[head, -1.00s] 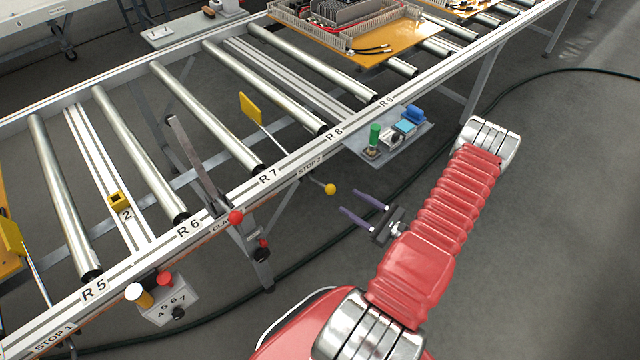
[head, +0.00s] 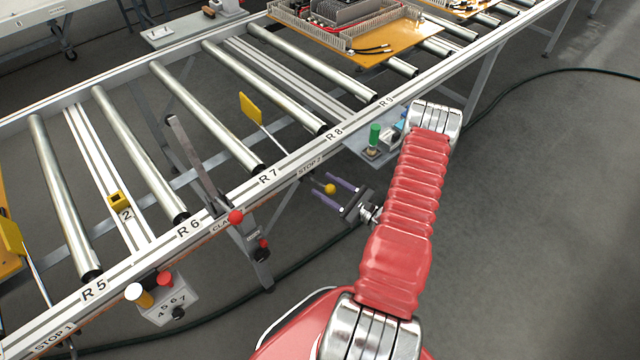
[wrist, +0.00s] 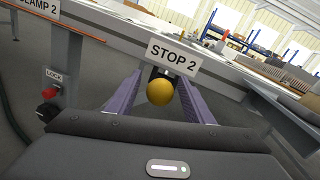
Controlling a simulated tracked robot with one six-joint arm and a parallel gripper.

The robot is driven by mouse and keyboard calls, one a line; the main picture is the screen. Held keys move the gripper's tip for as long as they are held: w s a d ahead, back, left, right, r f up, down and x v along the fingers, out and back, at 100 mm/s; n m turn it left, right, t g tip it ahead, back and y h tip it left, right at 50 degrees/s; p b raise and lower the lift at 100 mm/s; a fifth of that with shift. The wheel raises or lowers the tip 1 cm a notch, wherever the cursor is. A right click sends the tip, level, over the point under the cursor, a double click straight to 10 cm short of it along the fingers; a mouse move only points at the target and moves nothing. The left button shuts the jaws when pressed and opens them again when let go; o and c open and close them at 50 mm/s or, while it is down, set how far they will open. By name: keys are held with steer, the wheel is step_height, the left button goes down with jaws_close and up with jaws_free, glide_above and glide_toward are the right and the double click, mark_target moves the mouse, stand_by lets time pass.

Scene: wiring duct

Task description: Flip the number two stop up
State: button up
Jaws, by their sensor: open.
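The stop 2 lever ends in a yellow ball knob (head: 329,189) below the STOP 2 label on the conveyor rail. The knob also shows in the wrist view (wrist: 160,92), under the STOP 2 label (wrist: 174,55). The yellow stop plate (head: 251,109) stands between rollers behind the rail, on a thin rod. My gripper (head: 333,190) is open, its two purple fingers pointing at the rail. In the wrist view the knob lies between the fingers, with a gap on each side; I cannot tell its exact depth.
The clamp lever's red knob (head: 236,217) and a red lock knob (wrist: 49,92) are to the left. A small shelf with a green cylinder (head: 375,135) hangs right of the stop, partly behind my arm. Open floor lies to the right.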

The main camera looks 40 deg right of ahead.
steer(key=shift+w+a, duration=0.15)
steer(key=shift+w, duration=0.55)
steer(key=shift+w+a, duration=0.1)
steer(key=shift+w, duration=0.55)
steer(key=shift+c, duration=0.6)
jaws_close()
